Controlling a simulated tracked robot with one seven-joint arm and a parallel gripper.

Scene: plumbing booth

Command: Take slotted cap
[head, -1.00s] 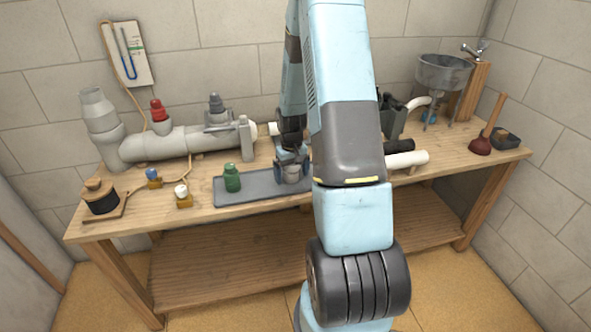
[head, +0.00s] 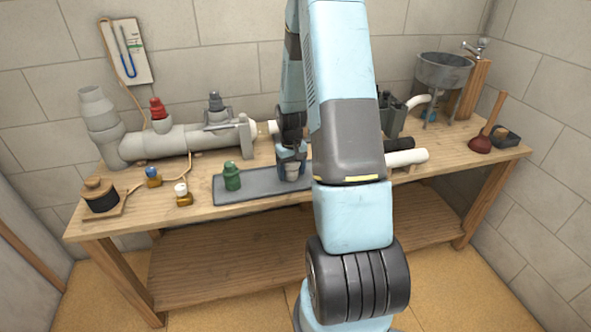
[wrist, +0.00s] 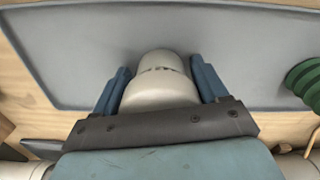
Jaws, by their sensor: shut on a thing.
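The slotted cap (wrist: 160,82) is pale grey-white with a slot line across it. In the wrist view it sits between the two blue fingers of my gripper (wrist: 160,88), which is shut on it. In the head view my gripper (head: 291,160) points down over the grey tray (head: 240,196), with the pale cap (head: 291,171) at its fingertips. I cannot tell whether the cap is touching the tray. My arm hides the tray's right part.
A green ribbed cap (head: 231,176) stands on the tray to the left. A grey pipe assembly (head: 180,143) with a red valve (head: 158,113) lies behind. White pipe (head: 406,158) lies to the right, and a plunger (head: 482,144) stands at the far right.

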